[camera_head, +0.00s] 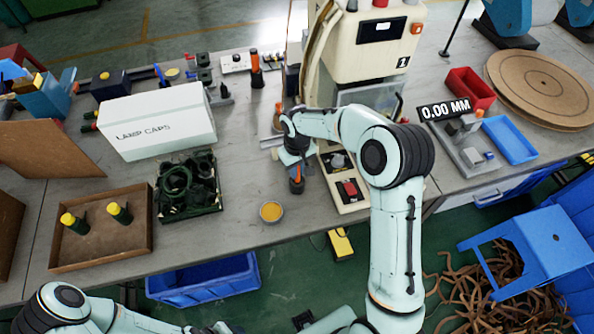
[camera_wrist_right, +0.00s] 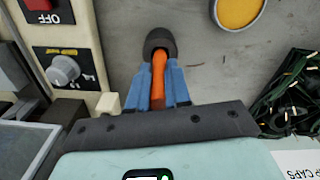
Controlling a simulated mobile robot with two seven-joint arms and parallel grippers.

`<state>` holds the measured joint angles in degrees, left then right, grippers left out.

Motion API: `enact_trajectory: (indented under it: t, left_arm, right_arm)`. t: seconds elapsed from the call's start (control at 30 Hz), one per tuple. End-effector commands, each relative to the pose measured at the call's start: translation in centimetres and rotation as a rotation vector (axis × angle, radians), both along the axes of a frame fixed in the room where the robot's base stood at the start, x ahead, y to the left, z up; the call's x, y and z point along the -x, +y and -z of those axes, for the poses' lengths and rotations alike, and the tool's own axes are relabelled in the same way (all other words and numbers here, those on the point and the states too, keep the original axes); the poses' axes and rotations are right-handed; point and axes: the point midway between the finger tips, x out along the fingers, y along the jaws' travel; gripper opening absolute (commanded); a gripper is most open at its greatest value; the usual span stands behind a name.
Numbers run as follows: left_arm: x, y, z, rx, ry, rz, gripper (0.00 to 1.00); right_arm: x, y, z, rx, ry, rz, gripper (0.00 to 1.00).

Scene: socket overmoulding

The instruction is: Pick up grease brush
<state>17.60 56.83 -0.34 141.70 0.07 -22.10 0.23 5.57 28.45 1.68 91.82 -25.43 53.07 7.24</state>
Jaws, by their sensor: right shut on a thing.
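The grease brush (camera_wrist_right: 158,78) has an orange handle and a dark round end, and in the right wrist view it lies between the two blue fingers. My right gripper (camera_wrist_right: 163,88) is shut on its handle. In the head view the right gripper (camera_head: 300,165) is low over the grey workbench, with the brush's orange and dark part (camera_head: 297,184) showing at its fingers. I cannot tell whether the brush touches the bench. Part of my left arm shows at the bottom left of the head view; its gripper is not visible.
A small bowl of yellow grease (camera_head: 271,212) stands close by, near the bench's front edge. A dark crate (camera_head: 190,212) and a white lamp-caps box (camera_head: 157,122) are to the left. A machine with a control panel (camera_head: 350,190) is just right. Another orange-and-black tool (camera_head: 256,68) stands further back.

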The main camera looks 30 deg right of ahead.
Motion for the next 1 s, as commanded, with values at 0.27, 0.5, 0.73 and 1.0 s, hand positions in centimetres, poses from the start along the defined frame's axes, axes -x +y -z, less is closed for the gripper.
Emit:
enact_trajectory:
  t: [0.27,0.5,0.73,1.0]
  left_arm:
    - [-0.4,0.0,-0.6,0.001,-0.005,0.0,0.52]
    - [-1.2,0.0,-1.6,0.0,-0.014,0.0,0.52]
    - [-2.1,0.0,-2.6,0.0,-0.023,0.0,0.52]
    - [-2.4,0.0,-2.9,0.0,-0.027,0.0,0.52]
  right_arm:
    - [-0.2,0.0,-6.1,0.0,-0.01,0.001,0.0]
    - [-0.2,0.1,-13.1,-0.001,-0.009,-0.001,0.0]
    - [-0.2,0.1,-17.8,0.0,-0.007,0.0,0.0]
    - [0.0,0.0,-19.6,-0.001,-0.002,0.0,0.0]
